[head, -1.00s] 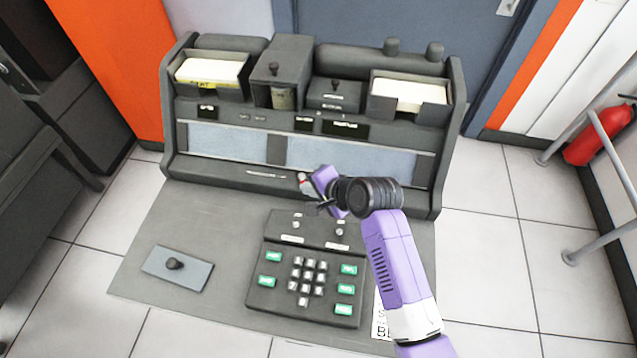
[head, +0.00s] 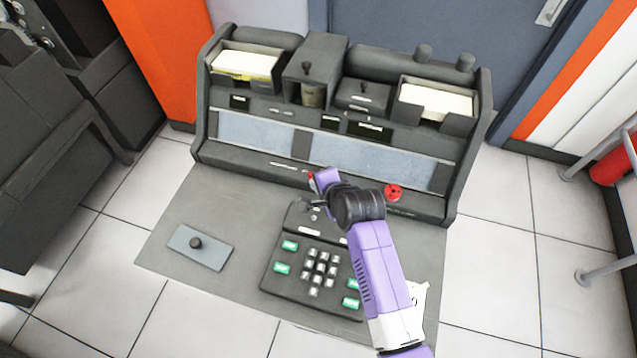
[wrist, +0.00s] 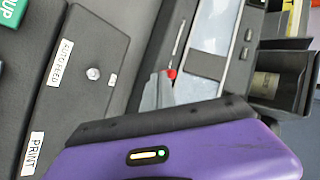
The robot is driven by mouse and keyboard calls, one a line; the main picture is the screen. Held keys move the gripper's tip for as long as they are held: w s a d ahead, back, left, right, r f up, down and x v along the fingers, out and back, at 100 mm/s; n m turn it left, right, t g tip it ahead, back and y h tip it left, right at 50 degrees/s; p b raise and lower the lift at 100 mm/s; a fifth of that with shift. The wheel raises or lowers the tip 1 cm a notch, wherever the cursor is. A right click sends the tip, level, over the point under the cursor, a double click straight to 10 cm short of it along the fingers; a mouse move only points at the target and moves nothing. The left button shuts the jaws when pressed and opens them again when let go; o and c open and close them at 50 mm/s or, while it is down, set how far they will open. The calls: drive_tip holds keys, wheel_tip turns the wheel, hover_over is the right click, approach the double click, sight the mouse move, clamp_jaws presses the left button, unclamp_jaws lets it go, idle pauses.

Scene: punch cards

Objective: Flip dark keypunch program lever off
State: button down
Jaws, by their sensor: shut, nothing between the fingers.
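The dark grey keypunch (head: 210,145) stands ahead with its desk sloping toward me. A small red-tipped lever (head: 311,175) shows on its front ledge, right of a white label strip (head: 289,167). The red tip (wrist: 171,73) also shows in the wrist view, right at my fingertips. My gripper (wrist: 158,90) is shut with nothing held, its grey fingers close beside the lever. In the head view my gripper (head: 315,184) is small and partly covered by my purple hand. I cannot tell whether the fingers touch the lever, and its base is hidden.
A keypad (head: 275,284) with green and white keys sits on the desk below my arm, partly covered. A grey plate with a black knob (head: 195,243) lies left. A red button (head: 394,192) is right of my wrist. Card trays (head: 430,110) line the top.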

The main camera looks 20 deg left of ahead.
drive_tip(key=shift+w+d, duration=0.4)
drive_tip(key=shift+w, duration=0.25)
